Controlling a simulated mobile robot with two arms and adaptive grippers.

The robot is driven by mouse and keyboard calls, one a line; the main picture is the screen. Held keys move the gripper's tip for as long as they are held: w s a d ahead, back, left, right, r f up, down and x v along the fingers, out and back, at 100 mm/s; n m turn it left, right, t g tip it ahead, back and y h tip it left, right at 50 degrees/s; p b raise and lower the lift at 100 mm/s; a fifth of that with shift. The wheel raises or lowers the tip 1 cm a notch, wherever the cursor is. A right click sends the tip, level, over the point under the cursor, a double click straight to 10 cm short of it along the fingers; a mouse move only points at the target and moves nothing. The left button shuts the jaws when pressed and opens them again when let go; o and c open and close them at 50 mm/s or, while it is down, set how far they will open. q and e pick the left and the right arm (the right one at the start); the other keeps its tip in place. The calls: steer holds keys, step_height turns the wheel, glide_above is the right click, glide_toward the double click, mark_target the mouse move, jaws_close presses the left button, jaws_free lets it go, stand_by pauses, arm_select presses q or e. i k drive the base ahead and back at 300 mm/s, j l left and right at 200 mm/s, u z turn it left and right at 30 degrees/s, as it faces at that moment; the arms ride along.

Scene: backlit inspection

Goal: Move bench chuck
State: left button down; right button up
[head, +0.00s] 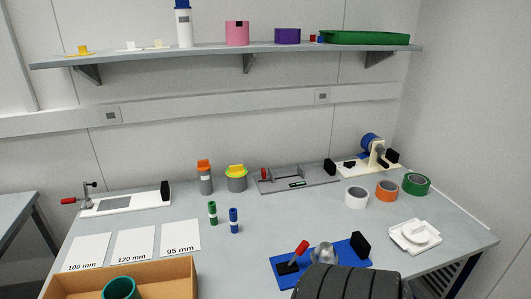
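No part is marked as the bench chuck, and I cannot tell which fixture it is. A blue base plate (284,275) at the front right of the bench carries a red-handled clamp (300,250), a grey domed part (323,254) and a black block (360,245). A cream fixture (377,154) holding a blue cylinder (370,141) stands at the back right. A grey fixture plate (317,182) with rails lies at the back middle. A white plate (125,202) with a red-handled clamp (72,200) lies at the left. Neither gripper is in view.
A large black ribbed shape (345,284) hides the blue plate's front. White, orange and green tape rolls (387,190) stand at right. A cardboard box (170,277) sits front left, behind it labelled cards (133,245). Green (212,212) and blue (234,220) cylinders stand mid-bench.

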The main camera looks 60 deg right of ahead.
mark_target(354, 251)
steer(key=z, duration=2.5)
